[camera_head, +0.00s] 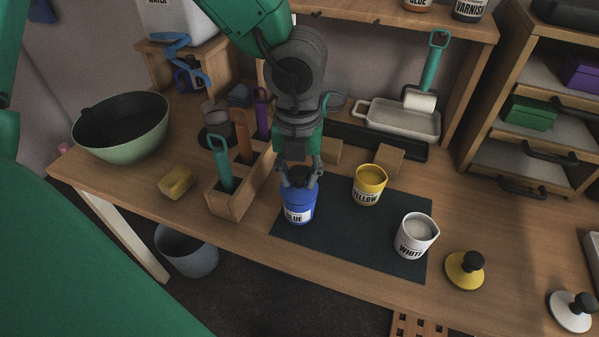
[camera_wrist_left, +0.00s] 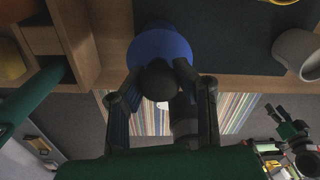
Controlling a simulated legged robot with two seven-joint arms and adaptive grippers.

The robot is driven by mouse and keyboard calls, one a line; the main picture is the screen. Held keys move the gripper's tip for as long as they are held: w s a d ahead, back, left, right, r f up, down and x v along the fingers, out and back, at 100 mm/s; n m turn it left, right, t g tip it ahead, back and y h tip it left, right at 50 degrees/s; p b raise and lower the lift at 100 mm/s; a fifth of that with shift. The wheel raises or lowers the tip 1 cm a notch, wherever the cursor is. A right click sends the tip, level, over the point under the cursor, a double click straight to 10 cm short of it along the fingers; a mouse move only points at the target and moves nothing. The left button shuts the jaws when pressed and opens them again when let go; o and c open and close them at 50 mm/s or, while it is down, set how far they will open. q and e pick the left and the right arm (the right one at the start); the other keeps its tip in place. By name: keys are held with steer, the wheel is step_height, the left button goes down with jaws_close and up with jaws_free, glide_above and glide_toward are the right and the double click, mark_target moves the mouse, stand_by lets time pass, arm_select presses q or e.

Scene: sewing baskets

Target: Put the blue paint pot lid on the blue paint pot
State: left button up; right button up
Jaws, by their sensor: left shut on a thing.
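The blue paint pot (camera_head: 299,211) stands upright on the dark mat, its BLUE label facing front. The blue lid (camera_head: 299,191) is at the top of the pot, roughly level and centred; whether it is fully seated I cannot tell. My left gripper (camera_head: 299,178) points down from above and is shut on the lid's black knob. In the left wrist view the round blue lid (camera_wrist_left: 160,44) hides the pot, and the black knob (camera_wrist_left: 158,82) sits between the fingers. Dark jointed parts at the lower right there look like my right gripper (camera_wrist_left: 282,112); its finger state is unclear.
On the dark mat (camera_head: 350,236) stand open yellow (camera_head: 369,184) and white (camera_head: 415,236) pots. Yellow (camera_head: 463,272) and white (camera_head: 568,316) lids lie to the right. A wooden tool holder (camera_head: 232,202) is close left of the blue pot, with a yellow sponge (camera_head: 176,182) beyond.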

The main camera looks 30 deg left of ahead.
arm_select(q)
steer(key=shift+f, duration=0.5)
steer(key=o, duration=1)
steer(key=shift+o, duration=0.2)
steer(key=shift+r, duration=0.1)
steer(key=shift+r, duration=0.25)
step_height(320, 180, up, 11)
steer(key=shift+r, duration=0.15)
